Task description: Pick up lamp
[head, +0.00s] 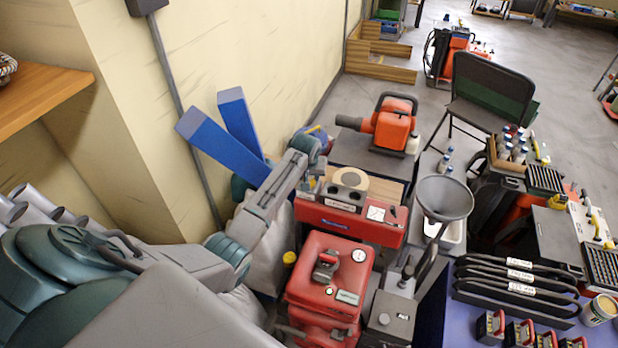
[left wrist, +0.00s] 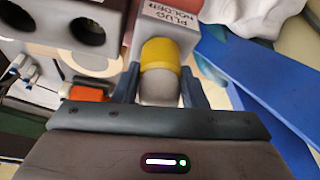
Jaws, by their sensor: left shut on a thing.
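My left arm reaches in from the left in the head view, and my left gripper (head: 309,186) is at the left end of the red machine (head: 350,222). In the left wrist view, the gripper (left wrist: 160,92) is shut on a small rounded piece, grey with a yellow band (left wrist: 167,55). I cannot tell whether this piece is the lamp. It sits against a grey block (left wrist: 165,18) lettered "PLUG HOLDER"; whether it is seated in the block or apart from it is unclear. No other thing is clearly a lamp. My right gripper is not in view.
Two blue boards (head: 224,138) lean close to the left arm by the wall. A red case (head: 330,275) with a gauge stands in front, and a grey funnel (head: 445,197) to the right. An orange machine (head: 391,125) stands behind. Open floor lies farther back.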

